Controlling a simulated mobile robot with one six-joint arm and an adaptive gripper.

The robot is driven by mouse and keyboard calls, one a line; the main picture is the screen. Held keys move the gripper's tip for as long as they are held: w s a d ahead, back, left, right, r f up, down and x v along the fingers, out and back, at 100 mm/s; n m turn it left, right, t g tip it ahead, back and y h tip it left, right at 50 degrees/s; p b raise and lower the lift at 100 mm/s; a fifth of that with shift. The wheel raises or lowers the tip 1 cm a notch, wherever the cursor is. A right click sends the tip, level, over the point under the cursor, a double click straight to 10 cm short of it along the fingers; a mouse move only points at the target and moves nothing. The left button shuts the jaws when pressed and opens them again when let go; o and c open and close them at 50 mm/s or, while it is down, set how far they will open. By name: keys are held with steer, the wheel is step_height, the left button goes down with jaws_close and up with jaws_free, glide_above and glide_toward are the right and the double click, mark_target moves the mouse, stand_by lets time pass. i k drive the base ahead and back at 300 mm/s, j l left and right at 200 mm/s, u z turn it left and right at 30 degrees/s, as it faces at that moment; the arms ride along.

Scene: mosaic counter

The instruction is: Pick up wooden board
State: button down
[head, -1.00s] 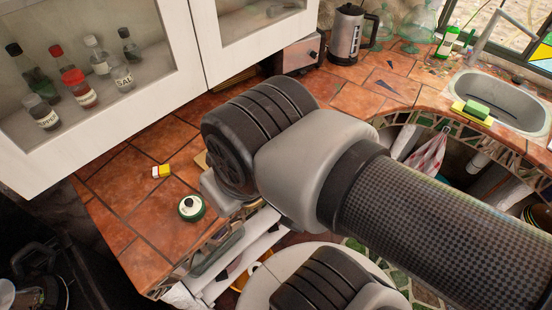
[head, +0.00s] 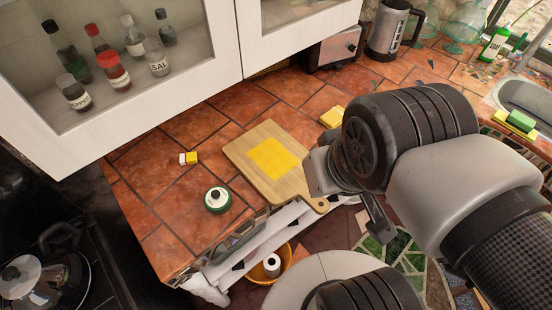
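The wooden board (head: 240,152) lies flat on the tiled counter, light brown, with its handle (head: 316,204) at the counter's front edge. A flat yellow square (head: 272,158) lies on it. My gripper (head: 372,212) is just right of the handle, at the counter's front edge, and partly hidden behind my own wrist. One dark finger shows, pointing down. I cannot see both fingertips, so its opening is unclear. I see nothing held in it. My arm overlaps the board's right edge in the picture.
A green-and-white round container (head: 217,200) and a small yellow-and-white item (head: 188,158) stand left of the board. A yellow block (head: 332,116) lies behind it. White cabinets (head: 222,40) overhang the counter. A toaster (head: 335,48) and kettle (head: 391,28) stand at the back.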

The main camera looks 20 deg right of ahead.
mark_target(269, 158)
steer(key=z, duration=3.35)
steer(key=k+u, duration=0.1)
steer(key=u, duration=3.05)
steer(key=k+j+u, duration=0.1)
steer(key=k+u, duration=0.3)
steer(key=k, duration=0.4)
